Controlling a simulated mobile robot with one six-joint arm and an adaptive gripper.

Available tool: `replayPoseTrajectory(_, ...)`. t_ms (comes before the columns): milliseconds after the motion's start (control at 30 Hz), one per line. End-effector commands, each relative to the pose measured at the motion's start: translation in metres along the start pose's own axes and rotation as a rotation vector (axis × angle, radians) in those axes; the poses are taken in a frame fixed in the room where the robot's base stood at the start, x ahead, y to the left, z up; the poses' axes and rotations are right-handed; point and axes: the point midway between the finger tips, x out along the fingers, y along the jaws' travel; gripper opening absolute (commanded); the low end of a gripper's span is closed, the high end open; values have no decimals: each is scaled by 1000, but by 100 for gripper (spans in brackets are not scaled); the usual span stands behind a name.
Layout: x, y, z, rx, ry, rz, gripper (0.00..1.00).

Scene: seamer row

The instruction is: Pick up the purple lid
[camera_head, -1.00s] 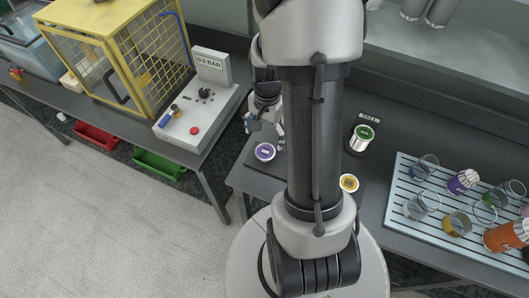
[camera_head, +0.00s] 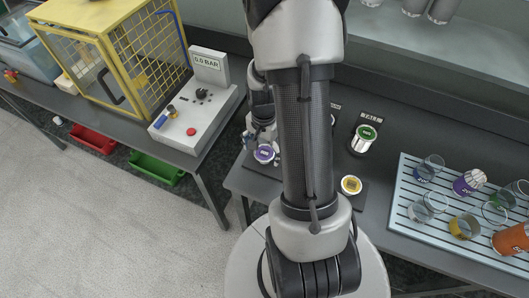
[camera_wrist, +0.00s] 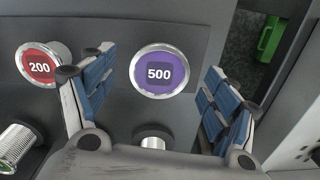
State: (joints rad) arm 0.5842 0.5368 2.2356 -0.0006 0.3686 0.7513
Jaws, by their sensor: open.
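The purple lid (camera_wrist: 159,72) is a round disc with a silver rim and a "500" label. My gripper (camera_wrist: 157,98) is open, with a finger to each side of the lid and no visible contact. In the head view the purple lid (camera_head: 264,153) shows at the table's left part, just below my gripper (camera_head: 259,135). My arm hides part of the table beside it.
A red "200" lid (camera_wrist: 40,66) lies left of my gripper in the wrist view. In the head view, a yellow lid (camera_head: 351,185) and a green-topped can (camera_head: 364,138) stand right of my arm. A slatted tray (camera_head: 400,212) holds cups and cans. A control box (camera_head: 218,98) is left.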

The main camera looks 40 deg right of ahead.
Motion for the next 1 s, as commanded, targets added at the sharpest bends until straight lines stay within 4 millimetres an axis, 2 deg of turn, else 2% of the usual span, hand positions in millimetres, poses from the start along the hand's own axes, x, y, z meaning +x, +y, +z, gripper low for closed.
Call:
replayPoseTrajectory(700,5,0,0,0,0,0,80)
replayPoseTrajectory(1000,5,0,0,0,0,0,60)
